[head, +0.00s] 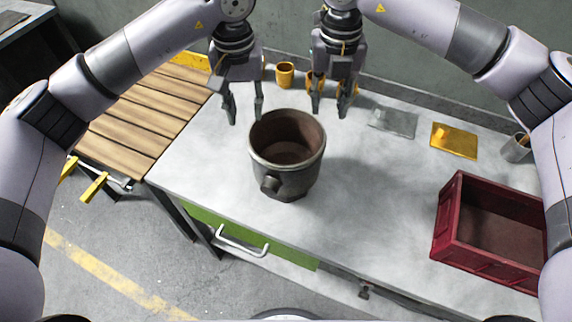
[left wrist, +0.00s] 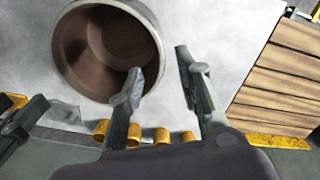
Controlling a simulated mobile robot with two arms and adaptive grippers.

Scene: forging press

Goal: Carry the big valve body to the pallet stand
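The big valve body (head: 285,180) is a dark grey-brown, open-topped round vessel with a stub on its front side. It stands upright on the grey workbench. Its open mouth also shows in the left wrist view (left wrist: 72,62). My left gripper (head: 244,116) is open and empty, just behind and left of the rim. It is also in the left wrist view (left wrist: 158,62), where one finger overlaps the rim in the picture; contact cannot be told. My right gripper (head: 329,110) is open and empty behind the rim's right side. The slatted wooden pallet stand (head: 135,122) is at the left of the bench.
A dark red crate (head: 447,225) stands at the bench's right. Yellow cups (head: 285,72), a grey plate (head: 393,122), a yellow plate (head: 454,141) and a metal cup (head: 516,148) are along the back. The visible pallet slats are bare.

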